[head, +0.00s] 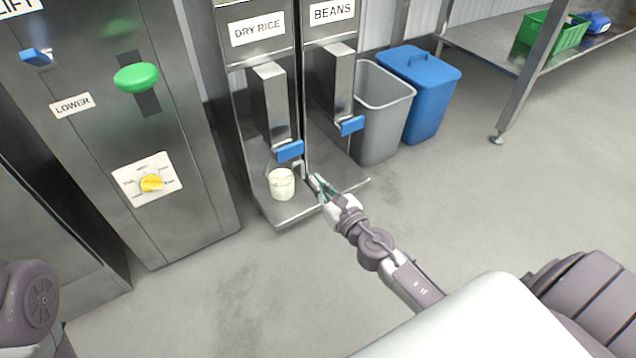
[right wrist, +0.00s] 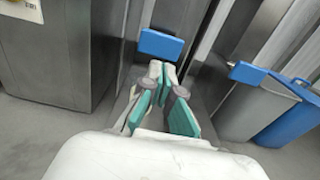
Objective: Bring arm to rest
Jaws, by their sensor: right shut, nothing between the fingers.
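My right gripper (head: 316,182) reaches out from the lower right, with its teal-padded fingers at the front of the dispensers. It is shut and empty. In the right wrist view its fingers (right wrist: 161,68) come together just below a blue lever. A small white bucket (head: 282,186) stands upright on the metal base shelf under the dry rice dispenser (head: 270,100), left of my fingertips and apart from them. Its contents cannot be made out. The bucket cannot be clearly seen in the right wrist view. My left gripper is out of view.
The beans dispenser (head: 329,90) has a blue lever (head: 352,125), and dry rice has another (head: 290,151). A grey bin (head: 382,110) and a blue bin (head: 428,100) stand to the right. A steel lift cabinet (head: 110,150) is on the left. The floor in front is clear.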

